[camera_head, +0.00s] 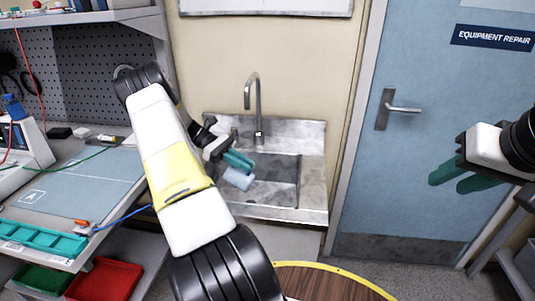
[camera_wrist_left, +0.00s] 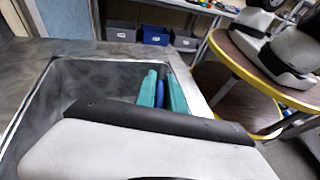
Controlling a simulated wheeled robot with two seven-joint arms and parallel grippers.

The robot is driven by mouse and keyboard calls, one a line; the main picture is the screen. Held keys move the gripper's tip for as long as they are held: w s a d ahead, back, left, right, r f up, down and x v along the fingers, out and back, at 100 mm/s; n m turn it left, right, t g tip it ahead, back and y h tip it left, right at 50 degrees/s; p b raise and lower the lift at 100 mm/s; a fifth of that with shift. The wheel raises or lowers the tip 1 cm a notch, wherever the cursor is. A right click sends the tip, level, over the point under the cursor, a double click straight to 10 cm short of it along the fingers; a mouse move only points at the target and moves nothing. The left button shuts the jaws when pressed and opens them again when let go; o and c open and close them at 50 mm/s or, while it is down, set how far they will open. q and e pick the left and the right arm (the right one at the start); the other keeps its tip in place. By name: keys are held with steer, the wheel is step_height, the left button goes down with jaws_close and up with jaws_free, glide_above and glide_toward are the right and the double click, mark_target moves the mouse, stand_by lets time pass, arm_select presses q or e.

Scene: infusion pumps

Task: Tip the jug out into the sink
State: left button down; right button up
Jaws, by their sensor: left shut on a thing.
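The steel sink (camera_head: 285,207) stands against the wall, with its basin open under the tap. My left gripper (camera_head: 238,160) reaches over the basin, its teal fingers shut on the jug. The jug (camera_head: 238,179) is pale blue, hangs below the fingers over the basin and looks tilted. Whether anything runs out of it cannot be seen. In the left wrist view the fingers (camera_wrist_left: 162,90) close on a narrow blue part; the rest of the jug is hidden by the wrist. My right gripper (camera_head: 458,180) is away to the right before the door, empty, its fingers apart.
The grey tap (camera_head: 254,95) rises behind the basin, close to my left gripper. A workbench (camera_head: 95,185) with a teal tray (camera_head: 40,238) is at the left. A round wooden table (camera_head: 320,285) with a yellow edge is in front. A blue door (camera_head: 430,130) is at right.

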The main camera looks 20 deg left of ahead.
mark_target(253, 178)
arm_select(q)
steer(key=d+f+t+y, duration=0.1)
steer(key=d+f+y, duration=0.2)
steer(key=f+y, duration=0.85)
steer(key=shift+r+y, duration=0.7)
steer(key=shift+r, duration=1.15)
steer(key=shift+r+y, duration=0.65)
steer(key=shift+r, duration=1.15)
